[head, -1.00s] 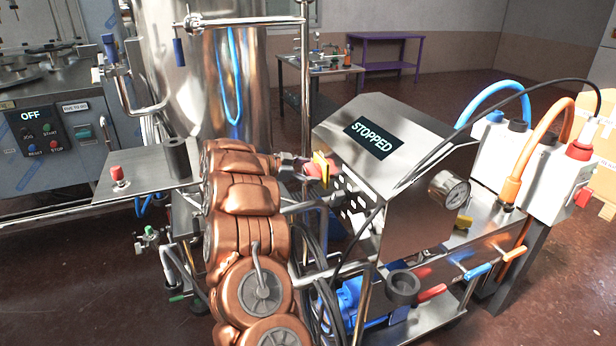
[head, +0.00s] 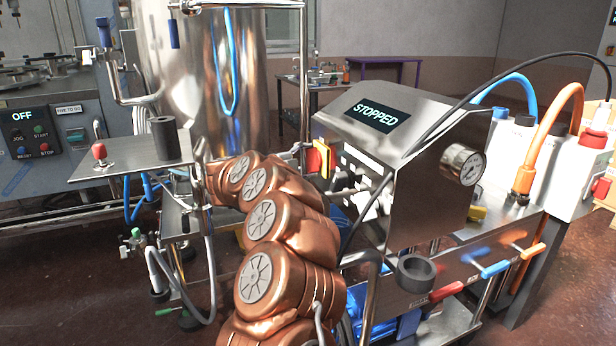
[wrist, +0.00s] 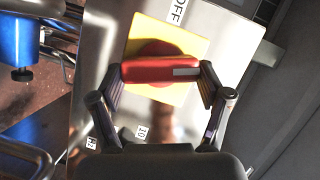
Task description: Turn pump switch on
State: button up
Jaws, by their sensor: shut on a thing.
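The pump switch is a red handle (wrist: 150,71) on a yellow square plate (wrist: 195,45) in the wrist view. The handle lies crosswise, with a pale mark at its right end. An OFF label (wrist: 177,10) is above the plate. My gripper (wrist: 161,73) is shut on the handle, one finger at each end. In the head view the yellow plate (head: 314,160) shows on the left side of the steel pump cabinet (head: 430,190); my arm mostly hides my gripper there. The cabinet display (head: 376,112) reads STOPPED.
A black cable (head: 500,72) runs over the cabinet top. A gauge (head: 463,164) and orange and blue hoses are to its right. A small steel shelf (head: 110,172) with a red button is left of my arm. A large steel tank (head: 190,80) stands behind.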

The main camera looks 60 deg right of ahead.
jog(key=f+m+h+b, duration=0.1)
jog(key=m+b, duration=0.1)
jog(key=b, duration=0.2)
jog(key=shift+r+m+h+b, duration=0.1)
jog(key=shift+m+h+b, duration=0.2)
jog(key=shift+m+b, duration=0.65)
jog(key=shift+r, duration=0.1)
jog(key=o, duration=1.1)
jog(key=v, duration=1.2)
jog(key=shift+s, duration=0.1)
